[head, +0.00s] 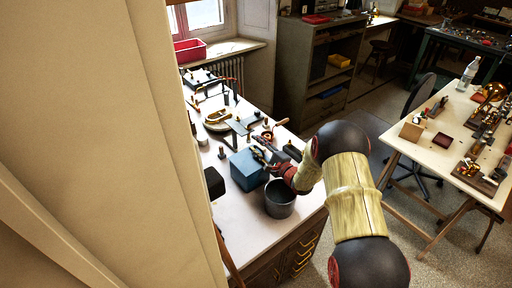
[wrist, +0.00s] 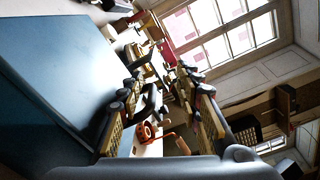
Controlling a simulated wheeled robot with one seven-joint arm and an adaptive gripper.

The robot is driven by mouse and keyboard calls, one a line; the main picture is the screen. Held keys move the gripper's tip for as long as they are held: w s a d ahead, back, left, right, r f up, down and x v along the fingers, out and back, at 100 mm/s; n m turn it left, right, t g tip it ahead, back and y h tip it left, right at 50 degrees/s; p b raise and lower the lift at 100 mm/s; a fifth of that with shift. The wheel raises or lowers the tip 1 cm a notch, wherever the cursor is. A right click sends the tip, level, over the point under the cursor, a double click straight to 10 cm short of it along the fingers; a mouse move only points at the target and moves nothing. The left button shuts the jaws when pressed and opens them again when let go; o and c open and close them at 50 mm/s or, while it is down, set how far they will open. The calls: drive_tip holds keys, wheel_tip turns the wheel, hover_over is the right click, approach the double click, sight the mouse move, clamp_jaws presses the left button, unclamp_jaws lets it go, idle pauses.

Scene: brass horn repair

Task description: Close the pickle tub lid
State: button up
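A blue box-shaped tub (head: 248,170), which I take for the pickle tub, stands on the white bench. Its upper part is a lighter blue face; I cannot tell how far its lid stands open. My gripper (head: 262,153) is at the tub's right upper side, with the arm coming in from the right. In the wrist view the blue tub (wrist: 55,70) fills the left side, close to one finger. My gripper (wrist: 165,112) is open there, with an empty gap between its fingers. Whether the finger touches the tub is unclear.
A grey round pot (head: 280,200) stands in front of the tub, under my wrist. A dark block (head: 214,182) is left of the tub. Several tools and clamps (head: 218,118) crowd the bench behind. Bare bench top (head: 238,218) shows at the front.

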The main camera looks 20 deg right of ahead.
drive_tip(key=shift+d+r, duration=0.2)
drive_tip(key=shift+d, duration=0.05)
drive_tip(key=shift+s, duration=0.2)
drive_tip(key=v, duration=1.1)
drive_tip(key=shift+s+f, duration=0.2)
drive_tip(key=shift+s, duration=0.05)
